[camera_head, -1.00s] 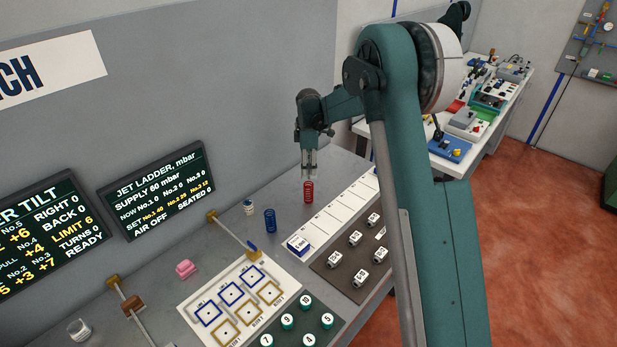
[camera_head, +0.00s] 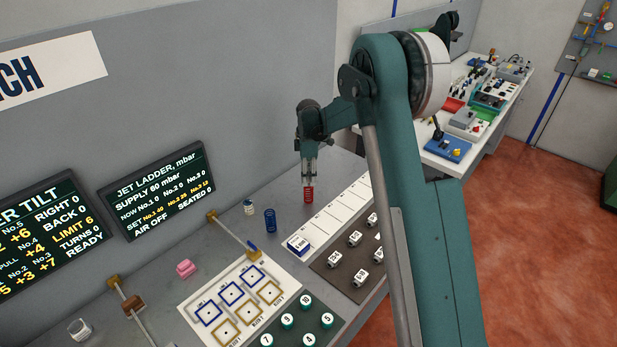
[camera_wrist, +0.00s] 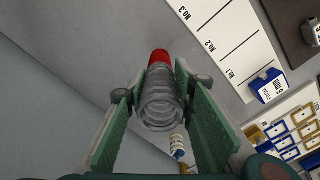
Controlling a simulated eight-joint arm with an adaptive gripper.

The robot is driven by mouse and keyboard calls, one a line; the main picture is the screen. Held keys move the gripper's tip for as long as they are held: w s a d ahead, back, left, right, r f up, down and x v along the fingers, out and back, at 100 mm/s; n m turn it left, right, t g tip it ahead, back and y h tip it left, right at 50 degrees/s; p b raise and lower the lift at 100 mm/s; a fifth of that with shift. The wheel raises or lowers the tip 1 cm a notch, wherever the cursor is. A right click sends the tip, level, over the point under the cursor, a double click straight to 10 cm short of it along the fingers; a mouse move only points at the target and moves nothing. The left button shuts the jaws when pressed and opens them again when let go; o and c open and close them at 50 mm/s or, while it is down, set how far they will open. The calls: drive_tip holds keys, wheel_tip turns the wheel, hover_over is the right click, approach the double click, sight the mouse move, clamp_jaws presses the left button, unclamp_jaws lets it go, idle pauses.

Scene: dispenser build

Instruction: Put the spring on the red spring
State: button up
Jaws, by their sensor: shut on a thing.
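My gripper (camera_head: 309,174) is shut on a clear grey coil spring (camera_wrist: 160,105), seen between the fingers in the wrist view. The red spring (camera_head: 308,195) stands upright on the grey bench, straight below the gripper. In the wrist view the red spring (camera_wrist: 159,58) shows just beyond the far end of the held spring, roughly in line with it. The held spring is hard to make out in the head view. I cannot tell whether the two springs touch.
A dark blue spring (camera_head: 270,221) stands to the left of the red one, with a small white-and-blue part (camera_head: 249,207) beyond it. A white numbered strip (camera_head: 333,222) and a dark tray of white blocks (camera_head: 335,277) lie to the right. A pink part (camera_head: 185,268) sits farther left.

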drive_tip(key=shift+f, duration=0.2)
drive_tip(key=o, duration=0.9)
drive_tip(key=shift+r, duration=0.2)
wheel_tip(320, 180, up, 12)
drive_tip(key=shift+r, duration=0.1)
idle(0.7)
